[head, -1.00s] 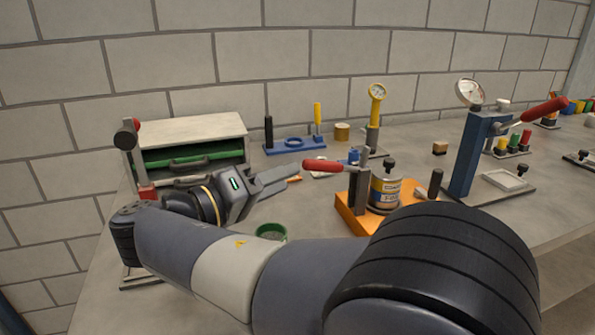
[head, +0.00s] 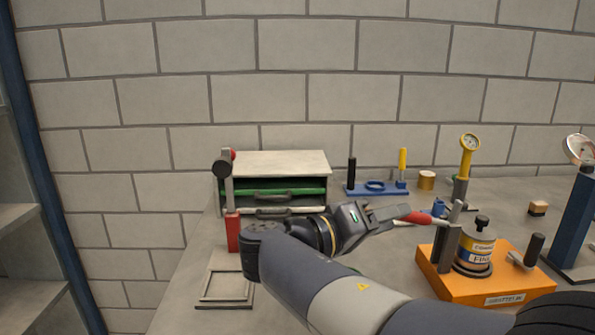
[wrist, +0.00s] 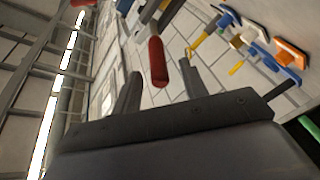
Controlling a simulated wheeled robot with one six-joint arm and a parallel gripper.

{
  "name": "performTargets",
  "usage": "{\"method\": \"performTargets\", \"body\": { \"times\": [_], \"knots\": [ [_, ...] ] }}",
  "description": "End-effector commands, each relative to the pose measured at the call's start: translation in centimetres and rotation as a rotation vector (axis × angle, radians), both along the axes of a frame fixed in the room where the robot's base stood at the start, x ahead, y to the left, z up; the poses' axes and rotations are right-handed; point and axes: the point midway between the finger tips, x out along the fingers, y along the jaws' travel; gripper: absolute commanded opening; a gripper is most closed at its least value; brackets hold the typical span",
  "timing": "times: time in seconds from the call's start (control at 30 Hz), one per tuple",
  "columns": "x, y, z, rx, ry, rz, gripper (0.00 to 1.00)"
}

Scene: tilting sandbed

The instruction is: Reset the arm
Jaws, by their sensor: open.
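My arm reaches across the workbench in the head view. My gripper (head: 388,213) is level with the front of the drawer cabinet and points right, toward the red-handled clamp on the orange block. Its two dark fingers are apart in the wrist view (wrist: 165,82), with nothing held between them. A red handle (wrist: 157,62) shows beyond the fingers in the wrist view. Whether the gripper touches the red lever (head: 418,217) in the head view cannot be told.
The orange block (head: 490,288) carries a labelled can (head: 475,252). A drawer cabinet (head: 285,163), a red-based lever stand (head: 232,230) and a square frame (head: 225,288) are near the arm. A blue holder (head: 362,189) and yellow gauge (head: 467,155) stand behind. A blue press (head: 572,220) is right.

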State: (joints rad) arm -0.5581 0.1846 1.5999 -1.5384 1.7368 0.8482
Motion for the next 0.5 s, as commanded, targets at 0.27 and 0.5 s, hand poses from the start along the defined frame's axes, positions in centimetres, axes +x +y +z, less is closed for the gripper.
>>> {"method": "performTargets", "body": {
  "times": [0.27, 0.5],
  "knots": [
    [1.4, -3.7, 0.0, 0.001, -0.001, -0.003, 0.41],
    [1.8, -4.5, 0.3, 0.013, 0.000, 0.001, 0.41]
  ]
}}
